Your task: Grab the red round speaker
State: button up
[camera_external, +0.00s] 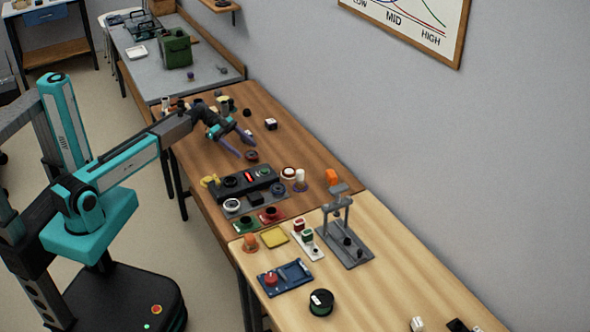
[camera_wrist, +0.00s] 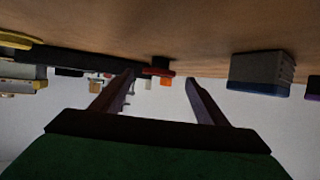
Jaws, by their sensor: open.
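In the wrist view my gripper (camera_wrist: 160,78) has a clear gap between the fingers, and nothing is held.
A dark console (camera_external: 243,183) with knobs stands in front of the speaker. A white round part (camera_external: 289,173) is to its right. A white-and-black block (camera_external: 270,124) stands behind. A grey block with a blue base (camera_wrist: 262,75) is right in the wrist view.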

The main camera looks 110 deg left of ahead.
aim_at(249, 153)
jog(key=shift+p+x, duration=0.35)
jog(key=shift+x, duration=2)
jog(key=shift+s+d+f, duration=0.1)
jog(key=shift+f, duration=0.05)
jog(key=c, duration=1.2)
jog(key=shift+c, duration=0.2)
jog(key=shift+r+b, duration=0.3)
jog(key=shift+r, duration=1.3)
jog(key=shift+s+d+r, duration=0.15)
jog(key=shift+d+r, duration=0.05)
jog(key=s+d, duration=0.3)
jog(key=d, duration=0.1)
jog(key=s+d+r+b, duration=0.1)
jog(key=s+d, duration=0.6)
jog(key=shift+s+d+r+b, duration=0.1)
jog(key=shift+d+r+b, duration=0.2)
jog(key=shift+b, duration=0.1)
